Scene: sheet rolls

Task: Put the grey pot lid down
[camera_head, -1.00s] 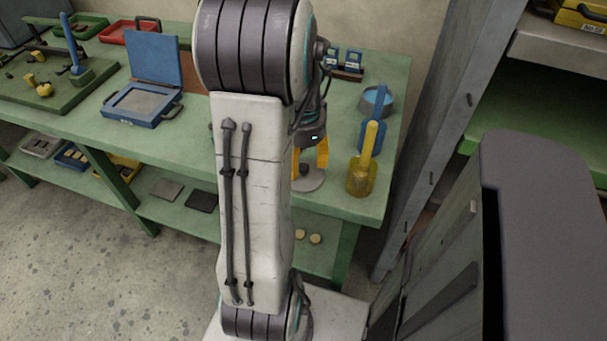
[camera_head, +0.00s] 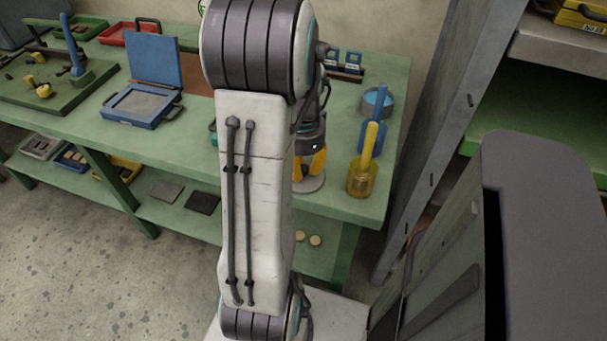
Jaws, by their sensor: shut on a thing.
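The grey pot lid (camera_head: 311,185) is a round disc near the right end of the green bench (camera_head: 345,208), partly hidden by my arm. It looks level and at or very near the bench top; I cannot tell whether it touches. My gripper (camera_head: 308,174), with yellow fingers, is directly above the lid and shut on its knob. The fingers cover the knob, and my arm hides the left part of the lid and gripper.
A yellow container with a yellow handle (camera_head: 361,180) stands close to the right of the lid. A blue scoop-like thing (camera_head: 373,136) and a round pot with blue inside (camera_head: 377,101) are behind it. A blue case (camera_head: 143,107) lies open further left. A grey post (camera_head: 440,120) rises right of the bench.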

